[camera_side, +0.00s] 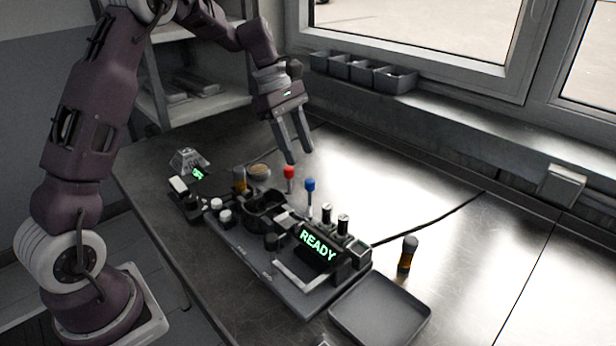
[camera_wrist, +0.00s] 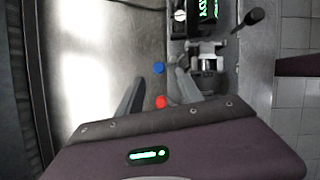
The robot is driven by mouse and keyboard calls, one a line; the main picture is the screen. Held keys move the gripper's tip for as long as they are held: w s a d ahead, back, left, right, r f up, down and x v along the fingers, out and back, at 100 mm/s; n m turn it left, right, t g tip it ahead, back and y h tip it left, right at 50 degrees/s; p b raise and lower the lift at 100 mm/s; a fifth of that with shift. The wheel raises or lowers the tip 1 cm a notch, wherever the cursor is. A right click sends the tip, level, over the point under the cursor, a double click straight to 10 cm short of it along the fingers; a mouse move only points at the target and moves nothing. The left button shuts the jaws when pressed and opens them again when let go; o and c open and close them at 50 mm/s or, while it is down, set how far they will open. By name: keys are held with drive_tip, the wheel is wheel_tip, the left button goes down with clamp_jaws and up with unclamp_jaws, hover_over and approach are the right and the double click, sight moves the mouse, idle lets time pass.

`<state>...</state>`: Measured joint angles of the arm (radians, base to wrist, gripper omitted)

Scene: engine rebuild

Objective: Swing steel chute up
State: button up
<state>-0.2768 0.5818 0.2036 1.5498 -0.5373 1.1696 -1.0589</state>
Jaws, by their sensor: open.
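My gripper (camera_side: 299,154) is open and empty, pointing down above the bench behind the engine fixture. It is apart from the fixture, above and near the red-topped lever (camera_side: 289,173). The wrist view shows its two spread fingers (camera_wrist: 157,90), with the red top (camera_wrist: 161,101) between them and a blue top (camera_wrist: 158,68) just beyond. I cannot clearly pick out the steel chute. A pale metal frame (camera_side: 285,279) lies low in front of the READY display (camera_side: 318,246); a pale metal bracket (camera_wrist: 207,48) also shows in the wrist view. I cannot tell whether either is the chute.
A blue-topped lever (camera_side: 310,185) stands beside the red one. A shallow grey tray (camera_side: 381,312) and an orange-and-black cylinder (camera_side: 407,254) are right of the fixture. Grey bins (camera_side: 362,73) line the window sill. The bench behind the fixture is mostly clear.

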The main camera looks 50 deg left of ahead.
sight(309, 180)
drive_tip(key=x, duration=0.7)
drive_tip(key=shift+w+a+f, duration=0.1)
drive_tip(key=shift+w+f, duration=0.1)
drive_tip(key=shift+f, duration=0.1)
drive_tip(key=shift+c, duration=0.4)
clamp_jaws()
